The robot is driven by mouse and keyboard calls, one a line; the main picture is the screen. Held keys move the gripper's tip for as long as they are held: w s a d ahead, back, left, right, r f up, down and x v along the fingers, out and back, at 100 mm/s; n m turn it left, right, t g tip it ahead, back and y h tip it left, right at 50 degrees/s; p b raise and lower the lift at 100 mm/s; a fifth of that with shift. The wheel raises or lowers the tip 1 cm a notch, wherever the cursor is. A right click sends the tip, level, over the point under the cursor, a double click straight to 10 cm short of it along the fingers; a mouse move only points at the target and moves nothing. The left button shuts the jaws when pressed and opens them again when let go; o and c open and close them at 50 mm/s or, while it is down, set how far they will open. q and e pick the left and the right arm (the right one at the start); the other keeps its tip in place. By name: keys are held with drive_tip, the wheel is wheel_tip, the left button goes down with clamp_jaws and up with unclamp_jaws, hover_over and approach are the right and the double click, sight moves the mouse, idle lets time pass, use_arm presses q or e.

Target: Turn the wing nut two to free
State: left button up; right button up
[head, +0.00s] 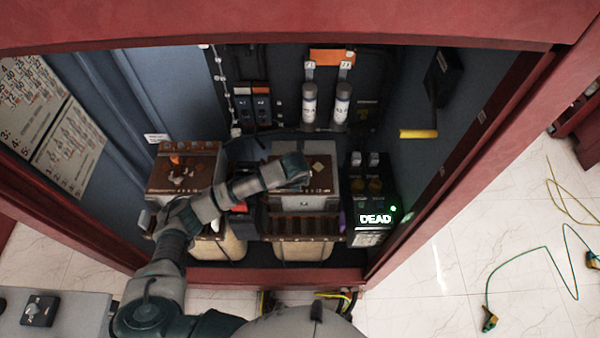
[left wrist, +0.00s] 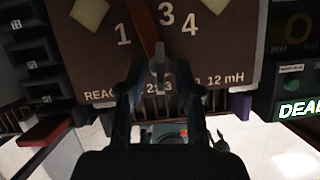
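In the left wrist view a small grey wing nut (left wrist: 159,72) stands on the brown reactor panel (left wrist: 226,62), at the lower end of a reddish-brown link bar (left wrist: 146,32). Printed numbers 1, 3 and 4 show around it; no number 2 is visible. My left gripper (left wrist: 162,88) is open, with one dark finger on each side of the nut and gaps between. I cannot tell whether either finger touches it. In the head view my left gripper (head: 296,170) is over the right-hand brown-topped unit (head: 320,180), and the nut is hidden. My right gripper is not in view.
A second brown-topped unit (head: 180,172) stands to the left in the red cabinet (head: 300,275). A black box (head: 370,195) with a lit "DEAD" sign stands close to the right. Two grey cylinders (head: 326,104) are behind. Cables (head: 530,255) lie on the floor at right.

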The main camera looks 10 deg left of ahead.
use_arm(q)
drive_tip(key=shift+w+a+r, duration=0.1)
drive_tip(key=shift+r, duration=0.6)
drive_tip(key=v, duration=1.1)
drive_tip(key=shift+s, duration=0.3)
drive_tip(key=shift+f, duration=0.1)
